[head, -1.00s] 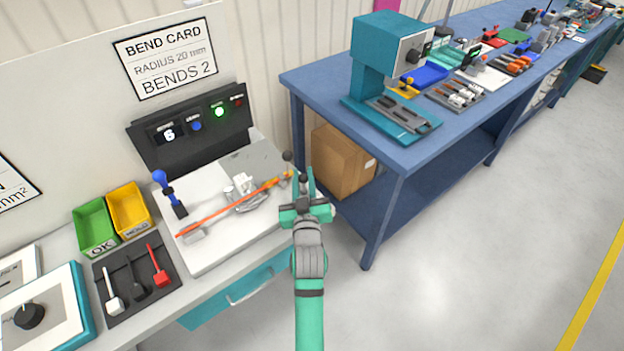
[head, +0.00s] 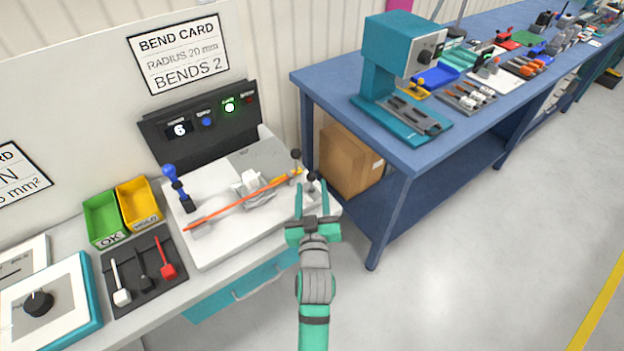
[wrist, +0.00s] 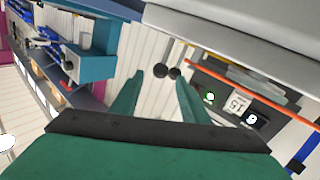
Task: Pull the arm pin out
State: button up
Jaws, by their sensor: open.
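The bending fixture is a white plate (head: 225,232) with an orange strip (head: 232,207) across it and a pale clamp block at its middle. At its right end stand two black ball knobs, an upper one (head: 296,154) on a thin stem and a lower one (head: 313,176); I cannot tell which is the arm pin. My gripper (head: 312,192) is open and empty, with the lower knob showing between its fingertips in the head view. In the wrist view both knobs (wrist: 160,71) (wrist: 174,73) appear between my fingers, near the right finger. Contact is not visible.
A blue-handled lever (head: 172,182) stands at the plate's left. Green (head: 103,218) and yellow (head: 139,203) bins and a dark tool tray (head: 143,270) lie further left. A black display panel (head: 200,128) stands behind. A blue workbench (head: 410,158) is at right, with open floor before it.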

jog(key=s, duration=0.5)
jog(key=shift+d, duration=0.25)
jog(key=s+d+f+m+g+h, duration=0.1)
jog(key=s+f, duration=0.4)
jog(key=s, duration=0.3)
jog(key=s+d+f+m+h, duration=0.1)
jog(key=s+d+f, duration=0.1)
jog(key=s+f, duration=0.5)
jog(key=s+r, duration=0.1)
jog(key=s, duration=1)
jog(key=s+d+r+m+g, duration=0.1)
jog(key=s+r, duration=0.1)
jog(key=s, duration=0.8)
jog(key=shift+s+d+m, duration=0.3)
jog(key=shift+s, duration=0.05)
